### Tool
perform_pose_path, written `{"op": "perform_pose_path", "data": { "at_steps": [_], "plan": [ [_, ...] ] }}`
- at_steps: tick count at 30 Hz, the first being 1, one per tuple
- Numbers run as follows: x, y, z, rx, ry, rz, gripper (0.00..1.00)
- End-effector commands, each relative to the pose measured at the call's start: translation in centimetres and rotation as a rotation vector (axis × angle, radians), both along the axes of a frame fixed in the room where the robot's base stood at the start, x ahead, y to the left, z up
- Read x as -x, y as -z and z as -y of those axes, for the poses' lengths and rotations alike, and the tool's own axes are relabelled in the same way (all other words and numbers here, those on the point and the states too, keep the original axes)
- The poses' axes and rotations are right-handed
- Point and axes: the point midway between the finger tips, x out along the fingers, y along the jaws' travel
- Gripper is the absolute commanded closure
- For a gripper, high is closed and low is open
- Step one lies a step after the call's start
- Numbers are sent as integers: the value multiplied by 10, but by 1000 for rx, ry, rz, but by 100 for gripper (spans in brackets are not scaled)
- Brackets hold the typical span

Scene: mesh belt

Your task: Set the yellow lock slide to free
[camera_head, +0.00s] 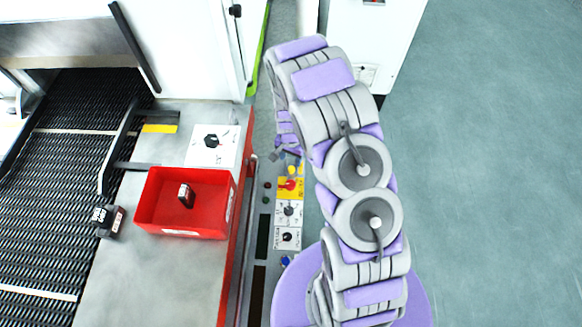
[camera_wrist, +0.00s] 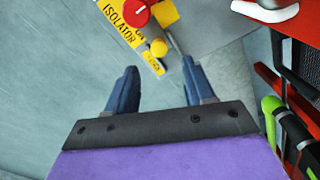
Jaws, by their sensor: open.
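The yellow lock slide (camera_wrist: 158,47) shows as a small round yellow knob beside the yellow ISOLATOR plate (camera_wrist: 118,14). A red rotary knob (camera_wrist: 137,13) is mounted on that plate. In the head view the slide (camera_head: 292,170) is small, just above the red knob (camera_head: 290,185). My gripper (camera_wrist: 159,70) is open and empty, its two blue fingers pointing toward the slide. The knob lies ahead of and between the fingertips in the picture; I see no contact. In the head view my gripper (camera_head: 286,155) is partly hidden by my arm. The slide's set position is not readable.
White panels with black knobs (camera_head: 288,211) continue below the isolator. A red bin (camera_head: 150,207) holding a small dark-and-red item stands left, beside the mesh belt (camera_head: 50,190). A green-and-black part (camera_wrist: 285,120) is close on the wrist view's right. Open floor lies to the right.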

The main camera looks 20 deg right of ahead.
Motion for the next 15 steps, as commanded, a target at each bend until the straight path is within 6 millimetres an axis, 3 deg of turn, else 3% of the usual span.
{"op": "perform_pose_path", "data": {
  "at_steps": [6,15],
  "plan": [
    [1,41,0,-1,0,-4,47],
    [0,68,0,0,-1,1,47]
  ]
}}
